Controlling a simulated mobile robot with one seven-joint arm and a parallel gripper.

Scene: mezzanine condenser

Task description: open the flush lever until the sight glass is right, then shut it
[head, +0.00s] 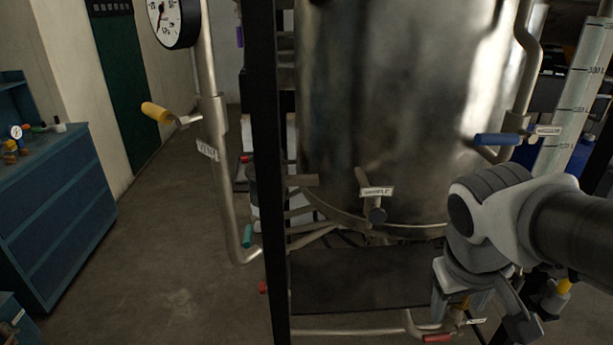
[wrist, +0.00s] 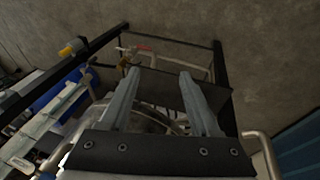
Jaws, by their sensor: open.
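Several coloured levers sit on pipes around the steel vessel, and I cannot read which is the flush lever. A red lever (head: 438,338) is low on the bottom pipe beside a small tag; it also shows in the wrist view (wrist: 144,47), beyond my fingertips. A blue lever (head: 498,139) is at the right, a yellow one (head: 157,112) at the left. A graduated sight glass (head: 578,100) stands at the right edge; its level is unclear. My gripper (head: 480,306) is open and empty, pointing down above and right of the red lever; its spread fingers show in the wrist view (wrist: 160,78).
The big steel vessel (head: 400,100) fills the middle behind a black frame post (head: 265,170). A dial gauge (head: 174,20) is at upper left. A blue cabinet (head: 60,215) stands at far left, with clear floor between.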

